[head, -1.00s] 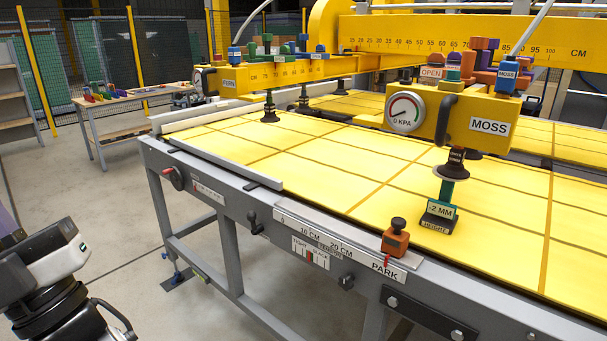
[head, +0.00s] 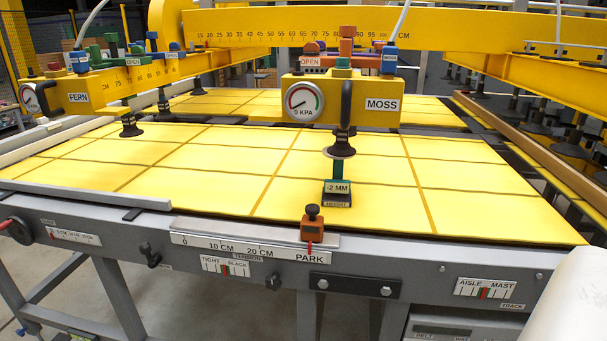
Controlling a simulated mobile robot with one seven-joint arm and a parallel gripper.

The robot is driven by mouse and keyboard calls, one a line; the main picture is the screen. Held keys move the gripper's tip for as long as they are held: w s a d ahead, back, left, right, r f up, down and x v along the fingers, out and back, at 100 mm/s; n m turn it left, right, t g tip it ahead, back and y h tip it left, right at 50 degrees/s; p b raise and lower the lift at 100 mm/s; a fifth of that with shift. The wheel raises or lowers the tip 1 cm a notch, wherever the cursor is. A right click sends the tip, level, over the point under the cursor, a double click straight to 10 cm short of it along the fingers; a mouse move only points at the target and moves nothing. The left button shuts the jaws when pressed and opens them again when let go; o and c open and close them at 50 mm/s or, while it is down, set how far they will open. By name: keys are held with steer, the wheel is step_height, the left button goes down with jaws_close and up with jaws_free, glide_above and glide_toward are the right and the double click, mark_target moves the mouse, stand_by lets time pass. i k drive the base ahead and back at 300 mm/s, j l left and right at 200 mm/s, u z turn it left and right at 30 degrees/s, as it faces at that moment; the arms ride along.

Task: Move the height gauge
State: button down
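The height gauge (head: 337,190) stands on the yellow sheet (head: 210,172) near its front edge, in the head view. It has a dark base marked HEIGHT, a "-2 MM" plate and a teal post. Its top meets or sits just under the dark suction cup (head: 342,142) of the MOSS unit (head: 379,88); I cannot tell whether they touch. My gripper is not in view. A pale rounded shape, apparently part of my arm, shows at the lower right corner.
An orange slider with a black knob (head: 312,222) stands at PARK on the front rail scale (head: 230,244). The FERN unit (head: 92,95), with its own gauge and suction cups, is at the left. The yellow beam crosses behind. Yellow sheet on both sides of the height gauge is clear.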

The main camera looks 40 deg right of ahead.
mark_target(336, 191)
steer(key=i+j+z, duration=0.25)
steer(key=j+z, duration=0.3)
steer(key=j, duration=0.15)
steer(key=z, duration=1.35)
steer(key=i+j+z, duration=0.3)
steer(key=i+j, duration=0.1)
steer(key=j, duration=0.1)
